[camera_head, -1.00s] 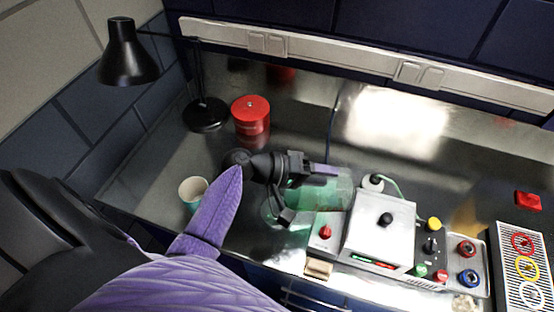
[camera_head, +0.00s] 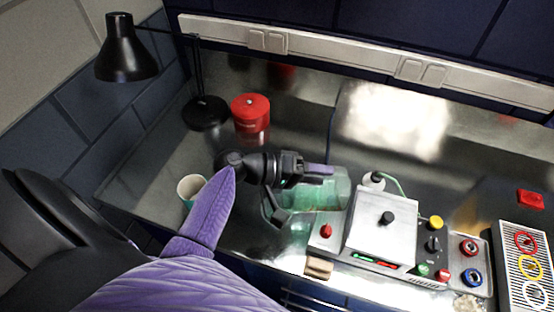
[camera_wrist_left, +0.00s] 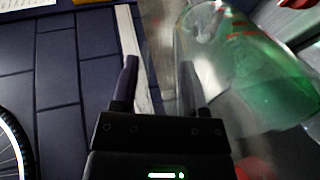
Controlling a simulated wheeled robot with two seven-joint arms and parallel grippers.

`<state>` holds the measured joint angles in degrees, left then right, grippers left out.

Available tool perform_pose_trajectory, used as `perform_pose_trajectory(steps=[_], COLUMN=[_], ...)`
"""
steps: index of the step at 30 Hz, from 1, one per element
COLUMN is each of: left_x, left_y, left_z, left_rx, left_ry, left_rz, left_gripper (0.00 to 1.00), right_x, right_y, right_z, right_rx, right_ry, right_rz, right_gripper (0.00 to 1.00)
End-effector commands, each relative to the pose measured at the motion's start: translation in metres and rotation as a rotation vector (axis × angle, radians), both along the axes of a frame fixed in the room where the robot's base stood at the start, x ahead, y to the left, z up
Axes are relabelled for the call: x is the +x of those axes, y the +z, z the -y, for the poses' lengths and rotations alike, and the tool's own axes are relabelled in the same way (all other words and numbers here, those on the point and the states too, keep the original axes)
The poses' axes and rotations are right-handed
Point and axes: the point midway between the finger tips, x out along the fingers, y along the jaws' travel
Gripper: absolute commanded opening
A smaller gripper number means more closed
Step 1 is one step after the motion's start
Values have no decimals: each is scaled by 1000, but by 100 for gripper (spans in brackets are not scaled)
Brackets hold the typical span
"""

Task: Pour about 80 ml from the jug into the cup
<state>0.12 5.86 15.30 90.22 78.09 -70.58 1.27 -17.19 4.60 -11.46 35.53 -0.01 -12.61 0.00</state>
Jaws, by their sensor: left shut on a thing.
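The jug (camera_head: 336,190) is clear, with green liquid inside, and sits right of my left gripper (camera_head: 318,170) in the head view. The left gripper is shut on it; the exact grip point is hard to make out. In the left wrist view the jug (camera_wrist_left: 245,75) fills the right side, looks tilted and shows red markings, with the gripper fingers (camera_wrist_left: 158,85) at its left. The cup (camera_head: 189,186) is pale inside and teal outside. It stands on the bench left of the gripper, apart from the jug and partly hidden by my purple arm. My right gripper is not in view.
A grey control box (camera_head: 382,225) with knobs stands close right of the jug. A red tin (camera_head: 250,113) and a black lamp (camera_head: 127,50) are at the back left. A slotted tray with coloured rings (camera_head: 524,268) is at the far right. The back middle bench is clear.

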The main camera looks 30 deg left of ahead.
Motion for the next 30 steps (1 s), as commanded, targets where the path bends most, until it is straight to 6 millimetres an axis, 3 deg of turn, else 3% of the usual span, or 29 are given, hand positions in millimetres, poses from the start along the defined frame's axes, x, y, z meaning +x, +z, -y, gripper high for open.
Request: perform_pose_trajectory(steps=[30], left_x=[-4], left_y=[-5], left_z=[-6], left_rx=[-29], left_ry=[-1], left_rz=[23], left_gripper=[0], right_x=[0], right_y=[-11], right_z=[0], right_rx=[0], right_ry=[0], right_rz=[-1], right_gripper=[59])
